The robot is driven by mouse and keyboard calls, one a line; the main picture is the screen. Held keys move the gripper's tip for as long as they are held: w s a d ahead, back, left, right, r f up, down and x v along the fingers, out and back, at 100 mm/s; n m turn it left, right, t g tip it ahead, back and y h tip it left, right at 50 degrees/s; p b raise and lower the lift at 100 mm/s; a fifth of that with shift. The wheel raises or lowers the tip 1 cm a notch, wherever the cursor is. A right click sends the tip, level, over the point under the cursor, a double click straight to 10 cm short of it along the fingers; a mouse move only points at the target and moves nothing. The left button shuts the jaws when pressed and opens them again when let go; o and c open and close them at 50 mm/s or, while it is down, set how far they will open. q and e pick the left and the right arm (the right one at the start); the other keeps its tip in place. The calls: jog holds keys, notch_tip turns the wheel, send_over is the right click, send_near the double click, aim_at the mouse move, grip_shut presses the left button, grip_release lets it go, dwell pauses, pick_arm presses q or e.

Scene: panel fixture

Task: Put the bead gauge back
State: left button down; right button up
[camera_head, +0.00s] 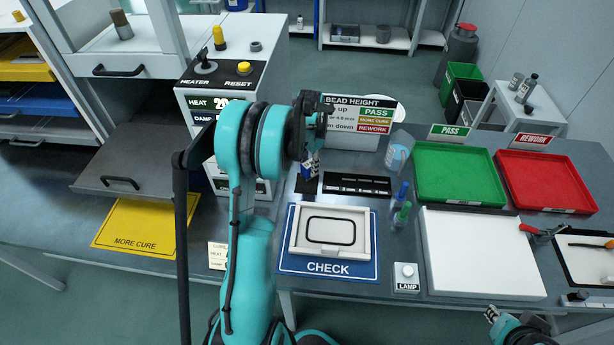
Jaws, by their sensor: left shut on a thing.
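My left gripper (311,166) points down over the bench, just behind the CHECK mat (330,267) and left of a dark labelled strip (357,186) with millimetre marks. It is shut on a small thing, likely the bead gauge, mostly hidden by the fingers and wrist. A dark flat piece (306,189) shows right below the fingertips; I cannot tell whether it is held or lies on the bench. My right gripper (492,314) is at the bottom right edge, small and low; its jaws are unclear.
A white frame (292,232) with a black bead loop lies on the CHECK mat. Green (460,201) and red (545,206) trays stand right, behind a white board (480,260). Bottles (401,213), a clear cup (398,155) and the BEAD HEIGHT sign (345,128) stand near my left gripper.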

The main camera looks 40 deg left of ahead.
aim_at(307, 173)
pick_arm(q)
jog(key=shift+a+f, duration=0.4)
jog(key=shift+a, duration=0.1)
notch_tip(307, 173, down, 4)
jog(key=shift+s+r+b, duration=0.1)
jog(key=shift+r+b, duration=0.15)
jog(key=shift+b, duration=0.6)
jog(key=shift+f, duration=0.15)
jog(key=shift+f, duration=0.15)
jog(key=c, duration=1.1)
grip_release()
jog(key=shift+c, duration=0.2)
